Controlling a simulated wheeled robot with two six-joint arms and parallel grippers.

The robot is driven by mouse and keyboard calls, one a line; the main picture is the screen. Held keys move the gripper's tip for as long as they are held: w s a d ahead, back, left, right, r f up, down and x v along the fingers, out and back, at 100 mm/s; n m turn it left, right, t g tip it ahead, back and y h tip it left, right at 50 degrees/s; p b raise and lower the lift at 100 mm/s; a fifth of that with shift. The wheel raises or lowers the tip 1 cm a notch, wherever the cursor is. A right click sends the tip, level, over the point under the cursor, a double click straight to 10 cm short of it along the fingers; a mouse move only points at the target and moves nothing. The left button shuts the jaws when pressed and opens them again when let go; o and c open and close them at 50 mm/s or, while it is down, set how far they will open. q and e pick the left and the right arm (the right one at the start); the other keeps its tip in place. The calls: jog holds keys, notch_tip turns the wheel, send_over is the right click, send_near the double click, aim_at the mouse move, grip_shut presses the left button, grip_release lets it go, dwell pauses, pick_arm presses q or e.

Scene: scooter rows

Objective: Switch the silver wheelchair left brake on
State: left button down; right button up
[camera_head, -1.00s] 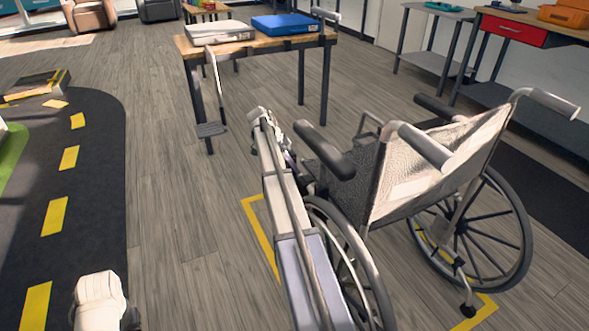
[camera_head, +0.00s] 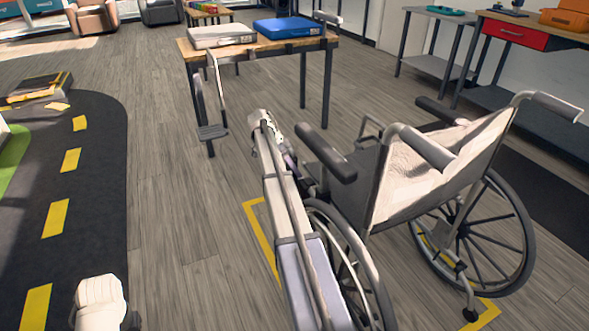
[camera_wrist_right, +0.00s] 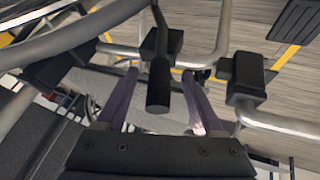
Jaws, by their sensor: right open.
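The silver wheelchair (camera_head: 425,175) stands at the right in the head view, with dark armrests and spoked wheels. My right arm reaches along its near side, and my right gripper (camera_head: 283,160) is by the front of the near armrest, partly hidden by the arm. In the right wrist view, my right gripper (camera_wrist_right: 160,70) is open, with its two purple-grey fingers apart. A short dark lever, apparently the brake lever (camera_wrist_right: 158,85), shows between the fingers, joined to a dark clamp on the silver frame. I cannot tell whether a finger touches it. Only part of my left arm shows.
A wooden table (camera_head: 270,45) with a white case (camera_head: 220,36) and a blue case (camera_head: 288,26) stands behind. A workbench (camera_head: 525,30) is at the back right. Another dark block (camera_wrist_right: 247,78) sits on the frame in the wrist view.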

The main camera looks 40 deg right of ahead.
jog(key=p+v, duration=0.6)
jog(key=v, duration=0.2)
jog(key=shift+f, duration=0.1)
dwell(0.3)
